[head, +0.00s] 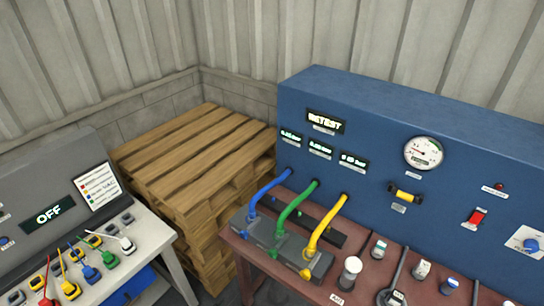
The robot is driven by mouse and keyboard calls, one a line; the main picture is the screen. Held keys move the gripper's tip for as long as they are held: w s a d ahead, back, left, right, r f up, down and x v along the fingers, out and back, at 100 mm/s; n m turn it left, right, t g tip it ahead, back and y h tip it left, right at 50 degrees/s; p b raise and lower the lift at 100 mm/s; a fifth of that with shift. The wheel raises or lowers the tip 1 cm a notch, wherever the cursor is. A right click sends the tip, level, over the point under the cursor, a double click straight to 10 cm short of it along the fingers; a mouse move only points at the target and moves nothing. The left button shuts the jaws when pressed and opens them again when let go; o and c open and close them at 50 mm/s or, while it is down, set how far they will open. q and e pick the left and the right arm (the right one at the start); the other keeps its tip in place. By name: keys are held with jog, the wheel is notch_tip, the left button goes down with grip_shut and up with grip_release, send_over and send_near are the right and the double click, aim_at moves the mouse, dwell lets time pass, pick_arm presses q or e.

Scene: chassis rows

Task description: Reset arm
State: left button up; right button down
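Neither of my grippers shows in the head view, and none of my arm links can be made out. The blue test bench panel (370,110) stands on the reddish-brown table (262,262) at the right. Its top display (325,121) seems to read "RETEST". A blue hose (266,188), a green hose (294,205) and a yellow hose (325,226) run from the panel to a grey block (258,232) on the table.
A grey console (50,185) with an "OFF" display (55,211) stands on a pale table (150,240) at the left, with several coloured leads. Stacked wooden pallets (195,150) fill the back corner. A round gauge (423,153) and red switch (474,218) are on the panel.

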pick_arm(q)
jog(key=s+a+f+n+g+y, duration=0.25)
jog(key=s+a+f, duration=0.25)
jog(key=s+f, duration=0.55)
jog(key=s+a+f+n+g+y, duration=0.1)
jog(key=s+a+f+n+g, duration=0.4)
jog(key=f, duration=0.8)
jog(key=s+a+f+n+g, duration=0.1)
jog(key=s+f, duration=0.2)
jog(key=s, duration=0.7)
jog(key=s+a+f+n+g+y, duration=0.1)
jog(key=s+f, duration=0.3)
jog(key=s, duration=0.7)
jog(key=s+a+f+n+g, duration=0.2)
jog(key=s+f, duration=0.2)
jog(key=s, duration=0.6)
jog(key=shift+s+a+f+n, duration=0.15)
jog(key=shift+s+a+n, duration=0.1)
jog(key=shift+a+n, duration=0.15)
